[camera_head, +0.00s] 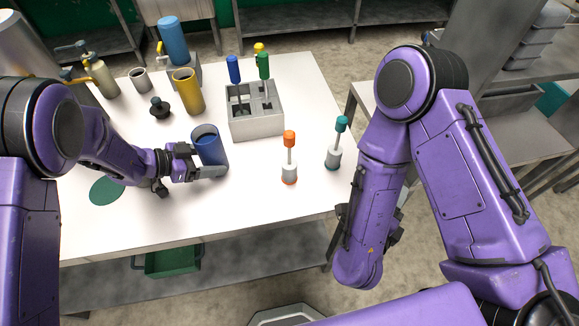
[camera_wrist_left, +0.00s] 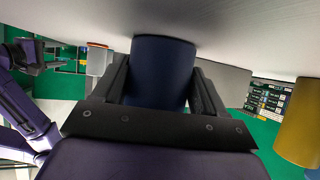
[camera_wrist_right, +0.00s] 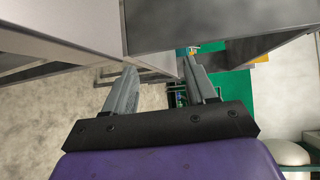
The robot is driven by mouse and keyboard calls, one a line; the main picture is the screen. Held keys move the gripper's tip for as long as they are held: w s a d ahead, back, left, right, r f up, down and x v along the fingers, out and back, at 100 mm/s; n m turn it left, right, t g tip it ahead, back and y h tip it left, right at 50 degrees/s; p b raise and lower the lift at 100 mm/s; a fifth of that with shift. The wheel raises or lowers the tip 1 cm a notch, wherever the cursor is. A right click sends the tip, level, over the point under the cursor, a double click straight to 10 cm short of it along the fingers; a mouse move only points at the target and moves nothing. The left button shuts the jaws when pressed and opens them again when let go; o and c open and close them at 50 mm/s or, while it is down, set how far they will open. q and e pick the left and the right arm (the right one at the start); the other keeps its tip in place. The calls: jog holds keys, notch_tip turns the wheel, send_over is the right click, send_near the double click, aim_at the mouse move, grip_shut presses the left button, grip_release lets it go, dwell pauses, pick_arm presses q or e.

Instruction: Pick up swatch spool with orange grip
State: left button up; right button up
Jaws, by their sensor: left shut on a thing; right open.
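The swatch spool with orange grip (camera_head: 289,158) stands upright on the white table, right of the blue cup and in front of the grey block. Its orange grip is on top, above a thin stem and a pale base. My left gripper (camera_head: 205,171) is shut on the dark blue cup (camera_head: 207,146), which also shows between the fingers in the left wrist view (camera_wrist_left: 161,72). The cup stands upright at the table surface; I cannot tell whether it touches. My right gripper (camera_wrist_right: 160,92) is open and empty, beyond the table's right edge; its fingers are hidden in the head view.
A spool with teal grip (camera_head: 335,146) stands right of the orange one. The grey block (camera_head: 256,124) holds spools with blue, green and yellow grips. A yellow cup (camera_head: 188,92), a black knobbed object (camera_head: 160,108) and a green disc (camera_head: 106,190) are on the left. The table's front middle is clear.

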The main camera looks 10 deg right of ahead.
jog(key=w+a+r+m+t+y, duration=0.1)
jog(key=a, duration=0.3)
jog(key=w+a+r+m+t+y, duration=0.1)
jog(key=w+a, duration=0.1)
jog(key=a, duration=0.2)
jog(key=w+a+r+t+y, duration=0.1)
jog(key=w+a, duration=0.1)
jog(key=a, duration=0.2)
jog(key=shift+r+m+y, duration=0.2)
jog(key=shift+m+y, duration=0.1)
jog(key=shift+m, duration=0.1)
jog(key=a+r+m+t+y, duration=0.1)
jog(key=a+r+m+t, duration=0.15)
jog(key=a, duration=0.25)
jog(key=m+t+y, duration=0.1)
jog(key=m+y, duration=0.1)
jog(key=m, duration=0.4)
send_near(290, 134)
notch_tip(290, 134, down, 2)
jog(key=w, duration=0.1)
jog(key=shift+n, duration=0.25)
jog(key=x, duration=1.1)
jog(key=shift+w+d+f, duration=0.2)
jog(key=shift+w+f, duration=0.05)
jog(key=shift+s, duration=0.1)
jog(key=c, duration=1)
